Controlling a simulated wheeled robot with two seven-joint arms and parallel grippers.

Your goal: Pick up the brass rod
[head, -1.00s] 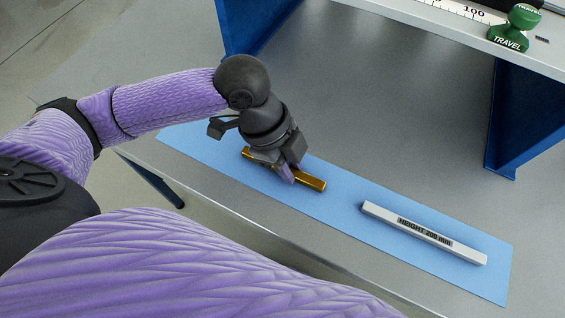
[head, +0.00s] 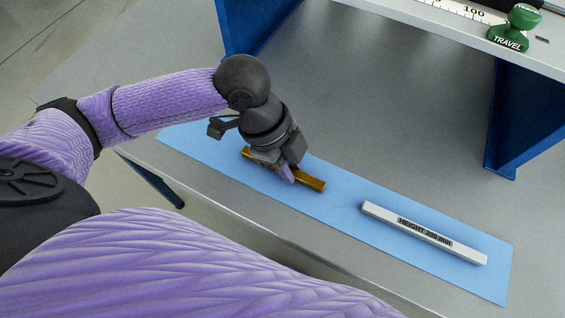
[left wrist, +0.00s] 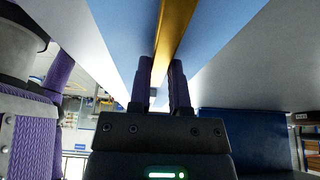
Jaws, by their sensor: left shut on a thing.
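The brass rod (head: 311,182) is a gold-coloured bar on the left part of a blue mat (head: 340,190). My left gripper (head: 288,174) is over the middle of the rod, its fingers shut on it from either side. The left wrist view shows the rod (left wrist: 177,28) running between the two purple fingertips (left wrist: 160,72). The rod lies along the mat, and I cannot tell any gap under it. The fingers hide the rod's middle. My right gripper is not in view.
A silver bar marked HEIGHT 200 mm (head: 424,235) lies on the mat's right part. A raised shelf on blue supports (head: 528,130) stands at the back right, with a green TRAVEL knob (head: 515,28) on it. The grey table (head: 390,110) behind the mat is clear.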

